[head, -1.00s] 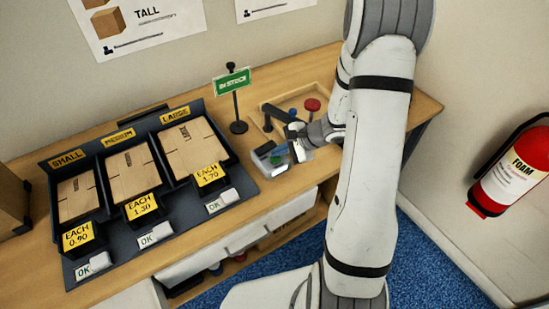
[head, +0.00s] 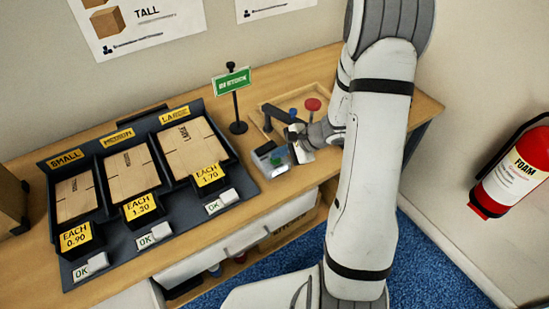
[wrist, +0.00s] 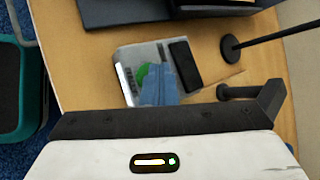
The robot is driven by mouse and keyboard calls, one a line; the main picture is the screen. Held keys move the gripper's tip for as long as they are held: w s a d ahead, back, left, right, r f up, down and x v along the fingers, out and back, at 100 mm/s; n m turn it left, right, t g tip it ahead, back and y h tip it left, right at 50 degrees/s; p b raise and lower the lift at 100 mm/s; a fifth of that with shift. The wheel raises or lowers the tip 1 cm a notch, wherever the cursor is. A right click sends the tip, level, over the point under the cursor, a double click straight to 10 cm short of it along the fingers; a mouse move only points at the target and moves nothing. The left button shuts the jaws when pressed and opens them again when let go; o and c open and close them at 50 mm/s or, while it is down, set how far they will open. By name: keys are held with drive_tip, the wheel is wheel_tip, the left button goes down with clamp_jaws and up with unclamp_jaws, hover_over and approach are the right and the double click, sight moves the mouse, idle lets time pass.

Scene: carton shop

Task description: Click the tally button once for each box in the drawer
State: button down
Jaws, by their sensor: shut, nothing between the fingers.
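The tally counter, a small clear and grey box with a green button, stands on the bench right of the carton trays, in the head view (head: 268,159) and the wrist view (wrist: 128,62). The green button (wrist: 142,74) shows just left of my fingertips in the wrist view. My gripper (wrist: 160,88) is shut and empty, its bluish fingers over the counter beside the button. I cannot tell whether they touch it. In the head view my gripper (head: 288,150) is partly hidden by my arm. White drawer fronts (head: 240,242) show under the bench; no boxes inside are visible.
Small, medium and large flat cartons lie in a dark rack (head: 150,215) with OK plates. A green sign on a stand (head: 238,126) is behind the counter. A wooden tray (head: 322,92) holds red and blue knobs. A fire extinguisher (head: 510,172) is at right.

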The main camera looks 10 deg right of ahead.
sight(278, 160)
drive_tip(key=shift+r+p, duration=0.45)
drive_tip(key=shift+r, duration=0.45)
drive_tip(key=shift+r, duration=0.1)
drive_tip(key=shift+r+p, duration=1.5)
drive_tip(key=shift+r, duration=0.85)
drive_tip(key=shift+r, duration=0.1)
idle(0.5)
drive_tip(key=s+a+r+n+g+h, duration=0.25)
drive_tip(key=s+a+r+n, duration=0.25)
drive_tip(key=s+r+n, duration=0.45)
drive_tip(key=s+d+r+n+h, duration=0.3)
drive_tip(key=s+r+n+h, duration=0.2)
drive_tip(key=s+r, duration=0.3)
drive_tip(key=s, duration=0.3)
drive_tip(key=shift+s+d+r+t, duration=0.15)
drive_tip(key=shift+d+t, duration=0.2)
